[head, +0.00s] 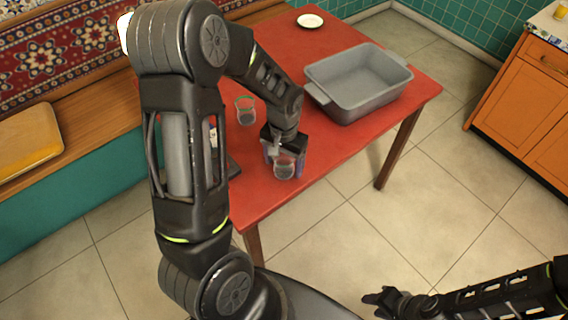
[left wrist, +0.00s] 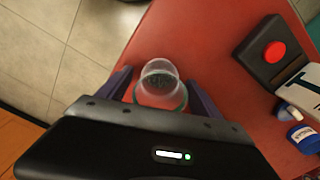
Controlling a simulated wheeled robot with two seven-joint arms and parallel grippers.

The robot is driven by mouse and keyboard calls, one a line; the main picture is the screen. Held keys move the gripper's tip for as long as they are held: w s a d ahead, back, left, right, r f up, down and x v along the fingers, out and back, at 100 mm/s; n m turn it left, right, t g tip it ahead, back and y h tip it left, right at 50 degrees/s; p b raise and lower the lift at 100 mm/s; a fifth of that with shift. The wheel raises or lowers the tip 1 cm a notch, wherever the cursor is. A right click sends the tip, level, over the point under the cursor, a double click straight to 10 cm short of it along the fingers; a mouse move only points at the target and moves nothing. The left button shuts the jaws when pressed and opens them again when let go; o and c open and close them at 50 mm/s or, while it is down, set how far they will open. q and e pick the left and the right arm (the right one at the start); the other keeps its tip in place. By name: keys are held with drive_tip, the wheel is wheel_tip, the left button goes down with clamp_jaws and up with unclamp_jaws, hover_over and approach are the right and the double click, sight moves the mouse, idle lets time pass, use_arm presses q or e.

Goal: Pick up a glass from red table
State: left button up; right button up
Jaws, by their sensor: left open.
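A clear glass (head: 284,168) stands near the front edge of the red table (head: 262,195). My left gripper (head: 285,152) is lowered over it from behind. In the left wrist view the same glass (left wrist: 161,86) sits between the two open fingers of my left gripper (left wrist: 160,97), with a gap visible beside it. A second clear glass with a green rim (head: 246,110) stands farther back on the table, left of the gripper. My right gripper (head: 385,302) is low at the bottom right, away from the table, and its jaw state is unclear.
A grey basin (head: 335,98) stands on the right of the table, and a small white plate (head: 310,21) lies at the far end. A dark box with a red button (left wrist: 275,52) and a blue-capped bottle (left wrist: 304,138) are near the glass. Orange cabinets (head: 530,95) stand right.

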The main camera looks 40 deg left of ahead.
use_arm(q)
drive_tip(key=shift+f, duration=0.7)
drive_tip(key=shift+c, duration=0.2)
drive_tip(key=c, duration=1.4)
